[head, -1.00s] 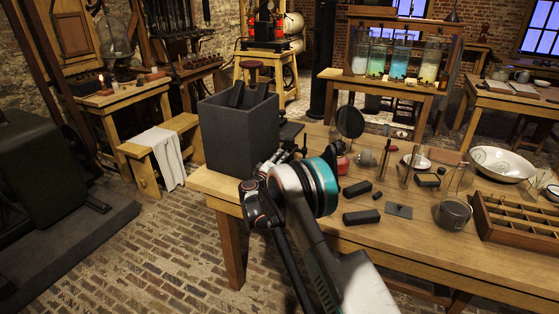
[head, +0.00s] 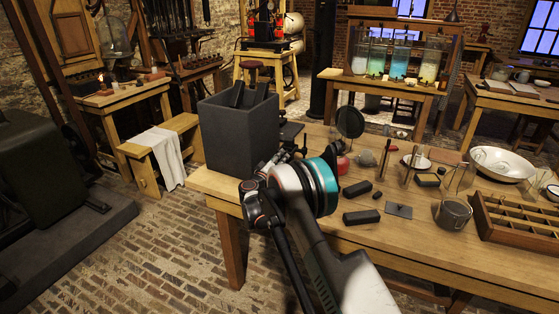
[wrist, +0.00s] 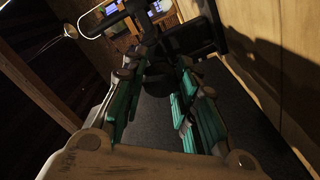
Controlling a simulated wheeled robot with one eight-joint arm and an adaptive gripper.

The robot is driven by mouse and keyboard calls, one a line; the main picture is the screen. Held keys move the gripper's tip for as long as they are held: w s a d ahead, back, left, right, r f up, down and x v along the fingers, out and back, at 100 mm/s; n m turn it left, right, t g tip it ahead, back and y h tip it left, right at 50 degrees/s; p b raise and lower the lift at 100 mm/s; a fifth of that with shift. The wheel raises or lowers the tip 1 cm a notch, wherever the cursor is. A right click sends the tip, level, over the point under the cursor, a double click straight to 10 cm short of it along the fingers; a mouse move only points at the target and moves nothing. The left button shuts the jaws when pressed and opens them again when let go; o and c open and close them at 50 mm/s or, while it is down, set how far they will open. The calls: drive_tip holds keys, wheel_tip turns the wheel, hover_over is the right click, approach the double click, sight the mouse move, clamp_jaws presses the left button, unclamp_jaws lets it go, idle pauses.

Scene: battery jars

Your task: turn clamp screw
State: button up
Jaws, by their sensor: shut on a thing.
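My gripper (wrist: 163,52) is shut on a small dark part, which I take to be the clamp screw (wrist: 168,40); the fingers cover most of it. Black clamp-like metal (wrist: 205,28) shows just beyond the fingertips in the wrist view. In the head view my gripper (head: 290,154) is at the table's left end, close to the right side of a dark grey open box (head: 238,140). My own wrist hides part of the gripper there, and I cannot make out the screw's turn angle.
The wooden table (head: 420,248) carries black blocks (head: 361,217), a round dark disc on a stand (head: 350,122), glass jars (head: 453,213), a white bowl (head: 500,163) and a compartment tray (head: 515,222). Brick floor lies open to the left of the table.

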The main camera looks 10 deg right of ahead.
drive_tip(key=o, duration=1.1)
drive_tip(key=v, duration=1.2)
